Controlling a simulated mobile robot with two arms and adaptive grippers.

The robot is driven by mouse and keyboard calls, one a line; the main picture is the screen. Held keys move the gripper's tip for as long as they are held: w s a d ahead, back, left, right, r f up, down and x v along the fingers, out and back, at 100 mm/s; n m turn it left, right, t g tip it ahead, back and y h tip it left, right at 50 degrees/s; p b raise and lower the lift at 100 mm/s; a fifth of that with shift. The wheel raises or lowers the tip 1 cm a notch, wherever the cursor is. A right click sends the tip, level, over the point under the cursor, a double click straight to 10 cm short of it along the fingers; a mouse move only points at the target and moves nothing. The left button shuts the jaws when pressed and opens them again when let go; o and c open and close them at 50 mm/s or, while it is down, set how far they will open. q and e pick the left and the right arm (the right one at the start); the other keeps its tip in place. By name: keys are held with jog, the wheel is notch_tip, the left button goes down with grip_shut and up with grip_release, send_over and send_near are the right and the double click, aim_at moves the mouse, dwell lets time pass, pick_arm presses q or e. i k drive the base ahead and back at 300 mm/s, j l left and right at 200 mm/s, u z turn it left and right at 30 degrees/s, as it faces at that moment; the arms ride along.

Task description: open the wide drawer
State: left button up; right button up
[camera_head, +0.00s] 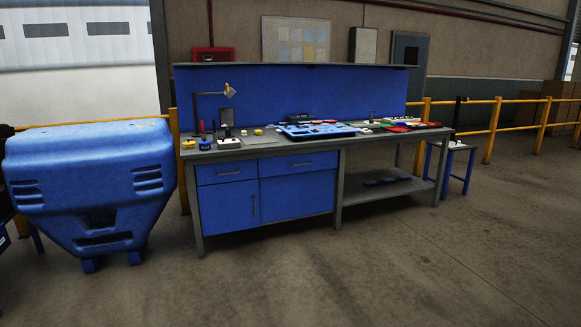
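A grey workbench (390,137) with a blue back panel stands across the middle of the head view. Under its left half are two blue drawers side by side. The wide drawer (280,167) is the right one, with a grey bar handle (300,164) near its top middle. It looks shut, its front flush with the bench. The narrower left drawer (226,174) also looks shut. Below them are a blue door (225,206) with an upright handle and a plain blue panel (298,195). Neither of my grippers shows in this view.
A large blue moulded container (90,180) stands left of the bench. A blue tray (312,130) and small parts lie on the benchtop. A lower shelf (375,190) is at the right, near a blue-legged stool (455,165). Yellow railings (495,130) run behind. The floor (330,270) in front is clear.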

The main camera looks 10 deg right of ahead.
aim_at(274, 166)
jog(key=i+z, duration=0.15)
jog(key=z, duration=0.15)
jog(key=i+l+z, duration=0.1)
jog(key=z, duration=0.15)
jog(key=i, duration=4.5)
jog(key=i+l+u, duration=0.1)
jog(key=i+u, duration=0.15)
jog(key=i, duration=0.3)
jog(key=i+l+u, duration=0.2)
jog(key=i, duration=0.3)
